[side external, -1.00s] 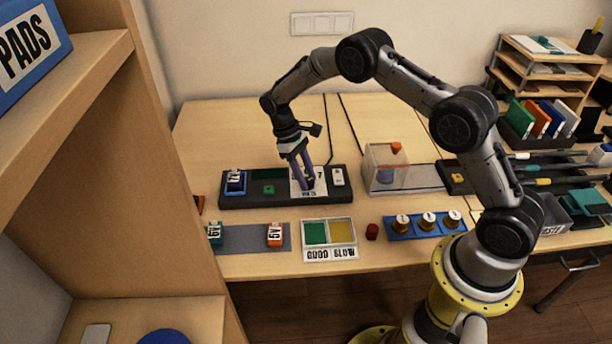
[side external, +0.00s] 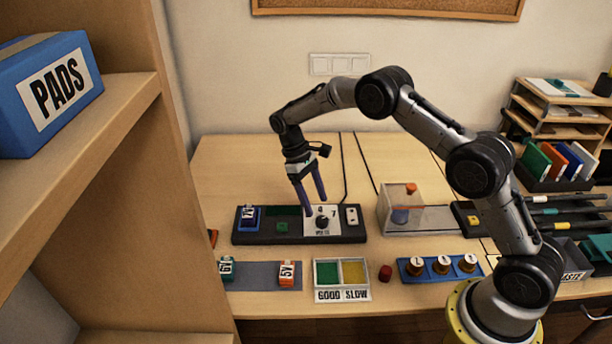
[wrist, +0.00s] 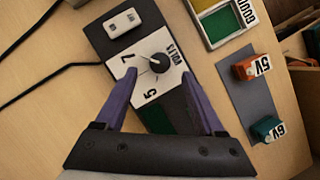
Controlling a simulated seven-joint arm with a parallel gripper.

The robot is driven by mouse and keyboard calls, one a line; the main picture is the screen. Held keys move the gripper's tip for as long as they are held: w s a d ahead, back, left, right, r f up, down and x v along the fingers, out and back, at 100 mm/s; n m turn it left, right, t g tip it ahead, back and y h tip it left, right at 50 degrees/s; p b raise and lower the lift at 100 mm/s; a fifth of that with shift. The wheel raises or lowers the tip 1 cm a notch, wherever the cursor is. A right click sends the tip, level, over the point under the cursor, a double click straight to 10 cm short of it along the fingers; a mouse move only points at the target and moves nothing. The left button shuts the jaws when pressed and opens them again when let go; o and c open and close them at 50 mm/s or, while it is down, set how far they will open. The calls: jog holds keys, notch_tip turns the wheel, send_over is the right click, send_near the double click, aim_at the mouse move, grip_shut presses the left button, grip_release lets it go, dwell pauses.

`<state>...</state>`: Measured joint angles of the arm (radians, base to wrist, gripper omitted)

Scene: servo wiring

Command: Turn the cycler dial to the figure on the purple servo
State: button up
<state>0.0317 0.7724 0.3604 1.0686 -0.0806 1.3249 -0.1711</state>
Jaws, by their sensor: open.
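The cycler (side external: 236,238) is a long dark unit on the table. Its white plate carries a round black dial (side external: 322,222), also seen in the wrist view (wrist: 160,62). The wrist view shows figures 7 and 5 and the word VOLTS around the dial; its pointer direction is hard to tell. The purple servo (side external: 248,221) sits in the cycler's left end, and its label figure is too small to read surely. My gripper (side external: 315,207) is open and empty just above the dial. In the wrist view its purple fingers (wrist: 159,78) stand apart on either side, near the plate.
An orange 5V servo (side external: 287,275) and a teal 6V servo (side external: 228,268) lie on a grey mat (side external: 258,277) in front. A GOOD/SLOW tray (side external: 342,294) is beside them. A clear box (side external: 393,212) stands right of the cycler. A white switch block (side external: 352,216) flanks the dial.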

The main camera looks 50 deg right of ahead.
jog(key=v, duration=0.9)
jog(key=s+r+t, duration=0.2)
jog(key=s+r, duration=0.1)
jog(key=r, duration=0.6)
jog(key=s+r+t, duration=0.1)
jog(key=s+r, duration=0.2)
jog(key=r, duration=0.6)
jog(key=s+a+r+t, duration=0.1)
jog(key=s+r+t, duration=0.1)
jog(key=s+r, duration=0.55)
jog(key=s+f+t, duration=0.1)
jog(key=s+t, duration=0.2)
jog(key=s, duration=1.2)
jog(key=s+a+f+m+t, duration=0.1)
jog(key=s+f+m+t, duration=0.1)
jog(key=s+f, duration=0.4)
notch_tip(320, 180, down, 3)
jog(key=shift+a+r+y, duration=0.1)
jog(key=shift+a+y, duration=0.2)
jog(key=shift+y, duration=0.1)
